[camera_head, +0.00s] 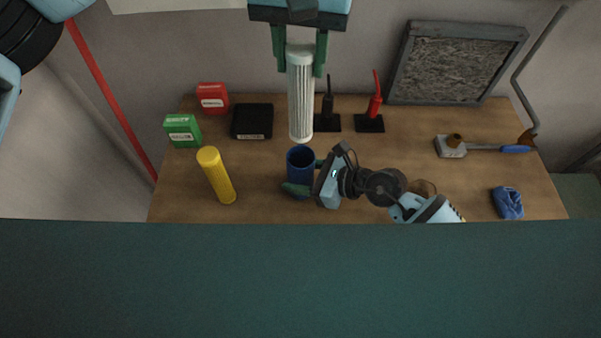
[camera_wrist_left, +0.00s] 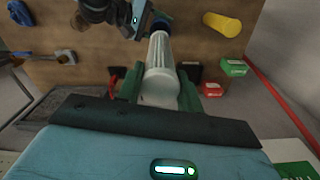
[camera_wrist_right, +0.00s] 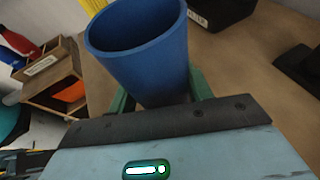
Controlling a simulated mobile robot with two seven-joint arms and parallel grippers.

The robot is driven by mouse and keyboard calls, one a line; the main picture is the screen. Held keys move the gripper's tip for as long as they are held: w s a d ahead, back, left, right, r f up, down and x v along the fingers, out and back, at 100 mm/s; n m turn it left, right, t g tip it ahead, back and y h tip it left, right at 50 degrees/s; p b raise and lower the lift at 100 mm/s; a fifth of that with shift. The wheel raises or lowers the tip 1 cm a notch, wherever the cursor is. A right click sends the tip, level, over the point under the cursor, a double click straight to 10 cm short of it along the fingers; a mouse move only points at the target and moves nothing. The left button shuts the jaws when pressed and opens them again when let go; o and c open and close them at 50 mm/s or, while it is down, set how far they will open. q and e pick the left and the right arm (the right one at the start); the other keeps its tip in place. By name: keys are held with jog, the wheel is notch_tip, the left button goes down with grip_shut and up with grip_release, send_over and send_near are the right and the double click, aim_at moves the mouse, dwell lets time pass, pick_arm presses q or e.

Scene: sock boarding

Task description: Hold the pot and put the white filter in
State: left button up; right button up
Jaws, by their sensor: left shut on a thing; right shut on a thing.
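The white pleated filter (camera_head: 301,100) hangs upright in my left gripper (camera_head: 300,58), which is shut on its upper end. The blue pot (camera_head: 300,163) stands on the table below, and the filter's lower end shows just above its far rim in the head view. My right gripper (camera_head: 306,188) is shut around the pot from the right. In the left wrist view the filter (camera_wrist_left: 161,65) points toward the pot (camera_wrist_left: 161,24). In the right wrist view the pot (camera_wrist_right: 140,50) fills the top middle, its opening in sight, with no filter visible inside.
Red (camera_head: 212,98), green (camera_head: 182,131) and black (camera_head: 252,121) boxes stand at the back left. Black (camera_head: 327,115) and red (camera_head: 373,110) tools on stands are behind. A grey framed panel (camera_head: 456,64) and blue cloth (camera_head: 508,203) are right.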

aim_at(300, 112)
pick_arm(q)
jog(key=shift+f, duration=5.5)
jog(key=o, duration=1.3)
jog(key=shift+r, duration=0.1)
notch_tip(300, 112, up, 12)
jog(key=shift+f, duration=0.1)
pick_arm(e)
jog(key=o, duration=1.1)
